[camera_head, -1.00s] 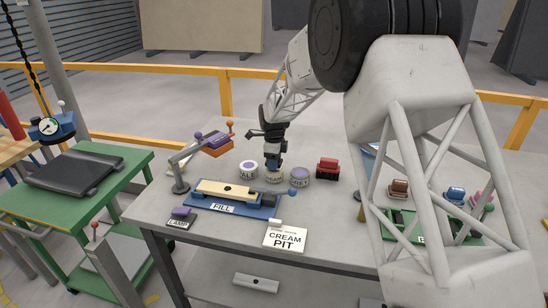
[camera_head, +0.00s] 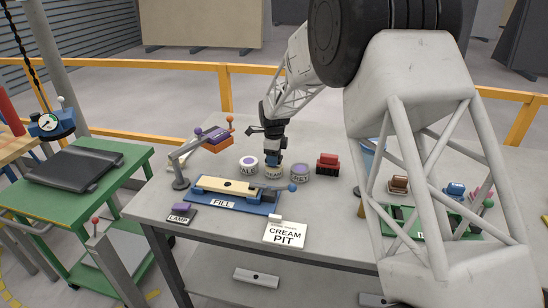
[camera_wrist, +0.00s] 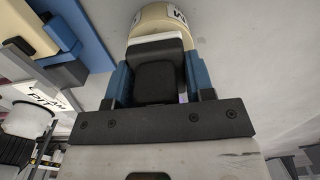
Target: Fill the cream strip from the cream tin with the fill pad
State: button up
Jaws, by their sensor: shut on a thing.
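The cream strip (camera_head: 238,188) lies in the blue holder marked FILL (camera_head: 255,208), on the slab in front of the tins. The cream tin (camera_head: 274,173) stands between two others. My gripper (camera_head: 273,160) is above the cream tin, pointing down. In the wrist view its blue fingers are shut on a dark block with a pale edge, which looks like the fill pad (camera_wrist: 155,75). The pad's end is at the tin (camera_wrist: 165,18); I cannot tell whether it touches the filler. The strip shows at the upper left of the wrist view (camera_wrist: 28,25).
A pale tin (camera_head: 248,167) and a grey tin (camera_head: 300,173) flank the cream tin closely. An orange-headed lamp (camera_head: 218,142) reaches in from the left. A red block (camera_head: 327,164) stands right of the tins. A CREAM PIT card (camera_head: 285,234) lies at the front edge.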

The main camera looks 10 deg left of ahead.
jog(key=shift+f, duration=0.65)
dwell(1.9)
jog(key=shift+r, duration=3.6)
jog(key=w+d+r+n, duration=0.1)
jog(key=d+r+n, duration=0.2)
jog(key=d, duration=1.2)
jog(key=w+d+r+n, duration=0.2)
jog(key=d+n, duration=0.7)
jog(key=d, duration=0.6)
jog(key=w+d+r+n, duration=0.1)
jog(key=d+r+n, duration=0.3)
jog(key=d, duration=1.2)
jog(key=shift+w+r+n, duration=0.15)
jog(key=shift+w+n, duration=0.25)
jog(key=shift+n, duration=0.6)
